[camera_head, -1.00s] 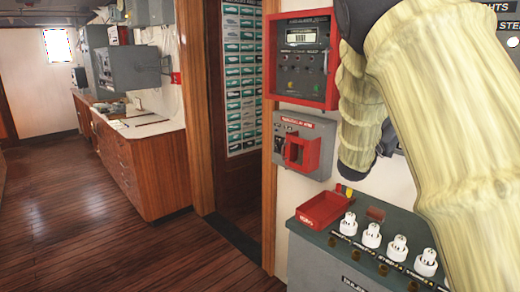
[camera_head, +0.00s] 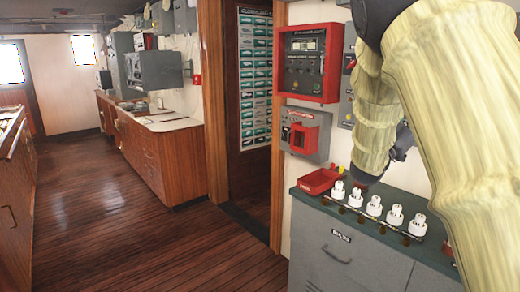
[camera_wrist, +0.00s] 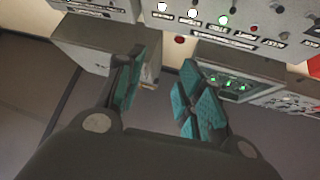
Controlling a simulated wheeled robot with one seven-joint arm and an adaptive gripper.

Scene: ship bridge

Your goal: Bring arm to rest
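My arm (camera_head: 430,120) fills the right side of the head view, wrapped in a pale yellowish cover, bent with its forearm hanging down. My gripper shows in the wrist view (camera_wrist: 160,95), its two teal-padded fingers apart with nothing between them. In the head view the gripper is mostly hidden behind the arm; only a dark part shows above the cabinet top. In the wrist view, grey panels with lit indicators (camera_wrist: 224,20) lie beyond the fingertips; I cannot tell the distance.
A grey cabinet (camera_head: 345,252) with a green top carries a red tray (camera_head: 319,181) and several white knobs (camera_head: 374,206). A red-framed panel (camera_head: 309,62) and a grey box (camera_head: 305,133) hang on the wall. Open wooden floor (camera_head: 150,240) lies to the left; a wooden counter (camera_head: 165,155) stands beyond.

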